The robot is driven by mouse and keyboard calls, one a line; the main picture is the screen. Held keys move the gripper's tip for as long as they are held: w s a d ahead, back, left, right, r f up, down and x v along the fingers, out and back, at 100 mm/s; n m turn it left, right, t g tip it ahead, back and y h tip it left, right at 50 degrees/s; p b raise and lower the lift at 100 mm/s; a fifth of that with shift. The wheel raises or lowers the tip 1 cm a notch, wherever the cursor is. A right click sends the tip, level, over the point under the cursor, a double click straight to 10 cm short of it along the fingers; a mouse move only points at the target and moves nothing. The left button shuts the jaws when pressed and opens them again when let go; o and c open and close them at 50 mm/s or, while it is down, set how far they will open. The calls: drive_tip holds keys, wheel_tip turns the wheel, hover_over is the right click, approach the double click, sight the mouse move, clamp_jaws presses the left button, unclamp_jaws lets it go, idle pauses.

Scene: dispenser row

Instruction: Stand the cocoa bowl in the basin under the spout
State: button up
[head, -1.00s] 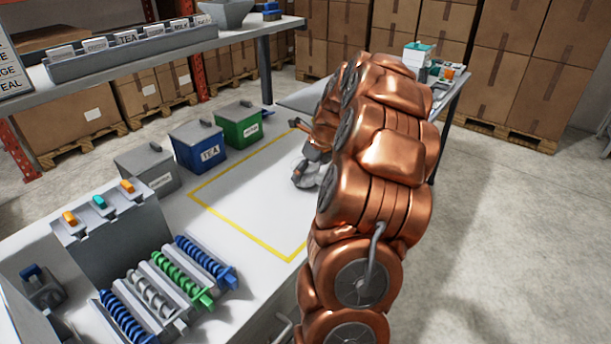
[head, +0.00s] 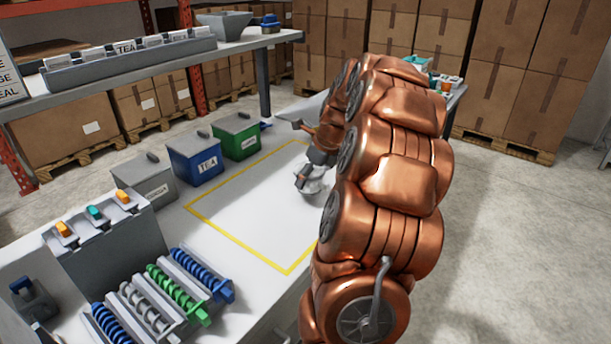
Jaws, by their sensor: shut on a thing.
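My gripper (head: 303,180) is low over the far right part of the worktable, at the right side of the yellow outline. It is shut on a pale bowl (head: 314,188), which is partly hidden by the gripper and my copper arm. I cannot read any mark on the bowl, nor tell whether it touches the table. A grey dispenser unit (head: 112,238) with orange and teal levers stands at the left. I cannot make out its spout or a basin from this angle.
Grey, blue TEA (head: 194,163) and green (head: 237,139) lidded bins line the table's back edge. Blue, green and grey augers (head: 160,300) lie in a rack at the front. The yellow-outlined area (head: 245,215) is mostly clear. A shelf (head: 150,72) overhangs behind.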

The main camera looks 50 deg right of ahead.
drive_tip(key=s+a+b, duration=0.1)
drive_tip(key=s, duration=0.7)
drive_tip(key=s+a+r+b, duration=0.1)
drive_tip(key=s, duration=0.3)
drive_tip(key=shift+s+a+r+b, duration=0.1)
drive_tip(key=shift+s+a+b, duration=0.2)
drive_tip(key=shift+s, duration=0.3)
drive_tip(key=shift+a, duration=0.1)
